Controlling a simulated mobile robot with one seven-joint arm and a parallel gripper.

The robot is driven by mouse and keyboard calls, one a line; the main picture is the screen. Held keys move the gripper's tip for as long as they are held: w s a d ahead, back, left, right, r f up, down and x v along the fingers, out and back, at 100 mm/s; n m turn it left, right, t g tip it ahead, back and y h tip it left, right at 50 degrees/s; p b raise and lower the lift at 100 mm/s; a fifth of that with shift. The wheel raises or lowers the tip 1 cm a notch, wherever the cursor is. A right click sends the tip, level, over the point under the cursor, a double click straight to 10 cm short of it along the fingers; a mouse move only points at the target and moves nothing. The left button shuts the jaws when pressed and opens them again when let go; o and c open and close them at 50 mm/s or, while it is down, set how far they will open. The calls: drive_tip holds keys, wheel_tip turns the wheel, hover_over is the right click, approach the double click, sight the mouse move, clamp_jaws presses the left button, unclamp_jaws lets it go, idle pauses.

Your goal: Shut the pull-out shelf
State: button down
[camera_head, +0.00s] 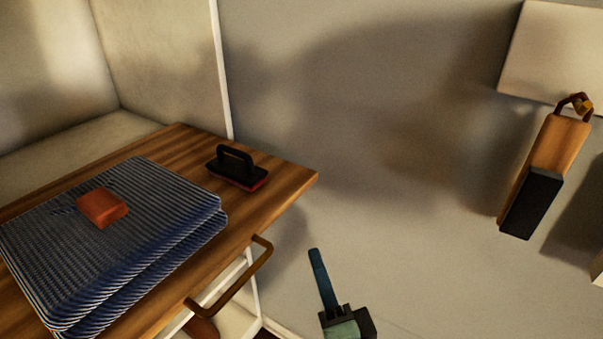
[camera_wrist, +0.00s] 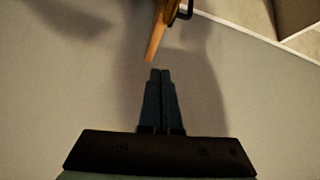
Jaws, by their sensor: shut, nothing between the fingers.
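The pull-out shelf (camera_head: 290,180) is a brown wooden board that sticks out of a pale cabinet at the left of the head view. A brown bar handle (camera_head: 240,285) is on its front edge. My gripper (camera_head: 314,252) is to the right of the handle, apart from it, with its fingers shut together and empty. In the wrist view the shut fingers (camera_wrist: 160,72) point towards a narrow wooden piece (camera_wrist: 160,30) with a dark bar beside it, probably the shelf corner and handle. There is a gap between fingertips and wood.
Folded blue striped cloth (camera_head: 150,230) lies on the shelf with an orange block (camera_head: 102,207) on top. A black-handled brush (camera_head: 238,168) stands near the far corner. A wooden object with a black block (camera_head: 545,165) is at the right. The grey surface between is clear.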

drive_tip(key=s+d+m+p, duration=0.1)
drive_tip(key=m+p, duration=0.1)
drive_tip(key=p, duration=0.1)
approach(288, 204)
drive_tip(key=w+d, duration=0.2)
drive_tip(key=w, duration=0.1)
drive_tip(key=w+a, duration=0.1)
drive_tip(key=w+a+p, duration=0.1)
drive_tip(key=shift+w+a+r+g+h, duration=0.15)
drive_tip(key=shift+w+r+g+h, duration=0.1)
drive_tip(key=shift+r+g+h, duration=0.1)
drive_tip(key=shift+w+a+f, duration=0.1)
drive_tip(key=shift+w+a, duration=0.15)
drive_tip(key=shift+a, duration=0.05)
drive_tip(key=shift+a, duration=0.1)
